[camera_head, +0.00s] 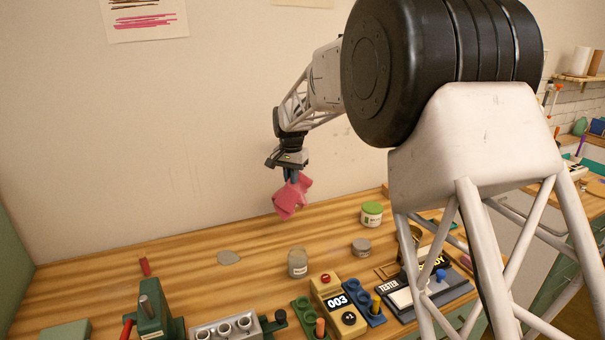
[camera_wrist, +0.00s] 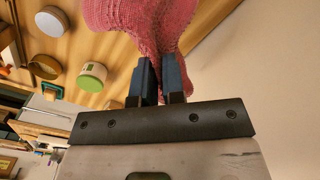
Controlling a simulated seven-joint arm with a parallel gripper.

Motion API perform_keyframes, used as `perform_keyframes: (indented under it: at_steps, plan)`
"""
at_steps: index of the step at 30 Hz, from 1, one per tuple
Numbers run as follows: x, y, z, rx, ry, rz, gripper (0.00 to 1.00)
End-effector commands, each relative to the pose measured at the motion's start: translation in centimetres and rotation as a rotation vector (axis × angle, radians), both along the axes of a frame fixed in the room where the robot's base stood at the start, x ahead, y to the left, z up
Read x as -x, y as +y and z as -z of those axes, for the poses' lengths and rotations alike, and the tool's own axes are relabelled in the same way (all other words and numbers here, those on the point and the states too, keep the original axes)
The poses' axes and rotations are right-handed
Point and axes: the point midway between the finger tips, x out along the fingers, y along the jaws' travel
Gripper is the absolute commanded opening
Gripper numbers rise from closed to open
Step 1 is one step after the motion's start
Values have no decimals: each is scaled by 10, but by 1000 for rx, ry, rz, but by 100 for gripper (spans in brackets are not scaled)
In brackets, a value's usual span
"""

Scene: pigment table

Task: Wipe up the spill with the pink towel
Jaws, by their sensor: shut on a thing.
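My gripper (camera_head: 291,174) is shut on the pink towel (camera_head: 292,198) and holds it in the air above the back of the wooden table. The towel hangs bunched below the fingers, clear of the table top. In the wrist view the towel (camera_wrist: 140,25) is pinched between the blue fingers of my gripper (camera_wrist: 160,68).
A counter device (camera_head: 338,302), a green press (camera_head: 152,318) and a tester (camera_head: 430,285) line the front.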

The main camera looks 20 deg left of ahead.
Motion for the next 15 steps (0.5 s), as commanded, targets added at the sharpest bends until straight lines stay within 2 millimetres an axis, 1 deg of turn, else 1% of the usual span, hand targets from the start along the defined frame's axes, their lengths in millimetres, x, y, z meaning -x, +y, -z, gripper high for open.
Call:
perform_keyframes:
  at_steps: [1, 5, 9, 15]
  plan:
    - [5, 14, 7, 1, 1, -4, 0]
    - [19, 48, 23, 2, 2, -5, 0]
    - [37, 88, 42, 2, 2, -5, 0]
    - [64, 137, 67, 2, 2, -4, 0]
